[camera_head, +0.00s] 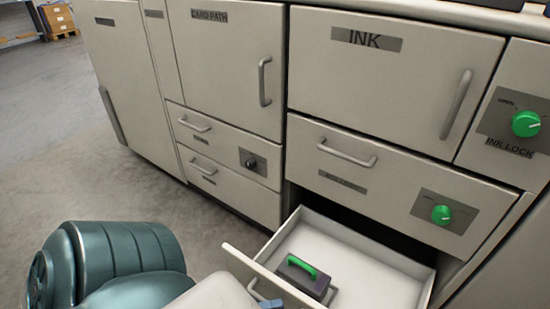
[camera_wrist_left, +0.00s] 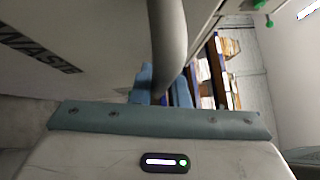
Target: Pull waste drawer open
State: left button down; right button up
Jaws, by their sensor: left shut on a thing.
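The waste drawer (camera_head: 375,268) is the low drawer at the bottom of the head view, and it stands open. Inside it lies a dark box with a green handle (camera_head: 305,278). My left gripper (camera_head: 268,303) is at the drawer's front, mostly cut off by the lower edge of the picture. In the left wrist view, the gripper (camera_wrist_left: 160,88) has its blue fingers shut on the grey bar handle (camera_wrist_left: 167,38) of the drawer. The drawer front (camera_wrist_left: 75,95) with its dark, partly readable label fills the left of that view. My right gripper does not show.
Above the drawer is a closed drawer (camera_head: 390,185) with a green knob (camera_head: 441,214). The ink door (camera_head: 385,75) and the card path door (camera_head: 225,60) are closed. An ink lock knob (camera_head: 525,123) is at right. Bare floor (camera_head: 60,170) lies left.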

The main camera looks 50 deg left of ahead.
pick_arm(q)
jog(key=c, duration=1.4)
grip_release()
jog(key=p+v, duration=0.1)
jog(key=v, duration=0.9)
jog(key=shift+s+a, duration=0.2)
jog(key=shift+s, duration=0.15)
